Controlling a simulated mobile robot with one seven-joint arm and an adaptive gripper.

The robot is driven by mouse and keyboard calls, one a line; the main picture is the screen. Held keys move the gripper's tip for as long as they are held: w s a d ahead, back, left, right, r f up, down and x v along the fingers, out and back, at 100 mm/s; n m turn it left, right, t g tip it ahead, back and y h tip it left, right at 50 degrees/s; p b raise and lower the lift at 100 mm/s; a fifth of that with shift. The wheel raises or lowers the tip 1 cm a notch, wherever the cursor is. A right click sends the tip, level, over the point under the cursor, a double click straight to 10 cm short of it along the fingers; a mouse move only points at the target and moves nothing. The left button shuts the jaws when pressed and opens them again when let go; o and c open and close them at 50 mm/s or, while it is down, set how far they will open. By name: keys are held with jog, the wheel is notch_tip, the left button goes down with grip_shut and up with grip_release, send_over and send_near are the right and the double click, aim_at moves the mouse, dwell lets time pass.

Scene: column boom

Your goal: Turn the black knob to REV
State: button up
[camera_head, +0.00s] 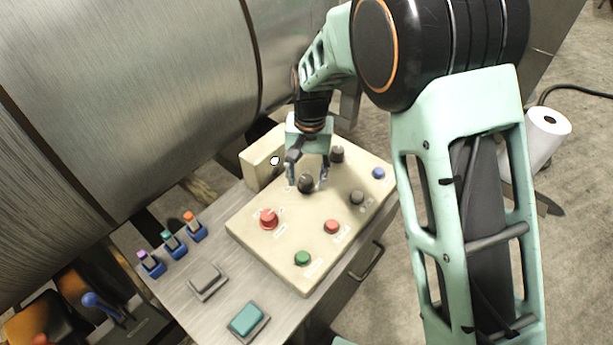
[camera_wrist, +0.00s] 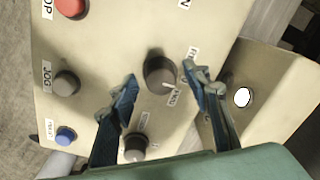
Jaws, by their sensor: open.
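A black knob (camera_head: 306,183) stands on the sloping cream control panel (camera_head: 243,226). In the wrist view this knob (camera_wrist: 160,73) shows between my fingertips, with a pale pointer mark and small labels beside it. I cannot read REV on any label. My gripper (camera_head: 307,178) is open over this knob, one finger on each side. Whether the fingers touch it I cannot tell. A second dark knob (camera_head: 337,154) stands farther back on the panel; it also shows at the bottom of the wrist view (camera_wrist: 134,148), near my left finger.
A cream box with a white lamp (camera_head: 275,160) stands behind. A large metal cylinder (camera_head: 130,90) fills the left.

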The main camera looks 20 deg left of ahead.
jog(key=shift+f, duration=0.25)
jog(key=c, duration=1.2)
jog(key=shift+o, duration=0.2)
jog(key=shift+n, duration=0.3)
jog(key=n+b, duration=0.1)
jog(key=n, duration=0.2)
jog(key=shift+w+n, duration=0.1)
jog(key=shift+n, duration=0.2)
jog(key=shift+n+b, duration=0.6)
jog(key=shift+n, duration=1.7)
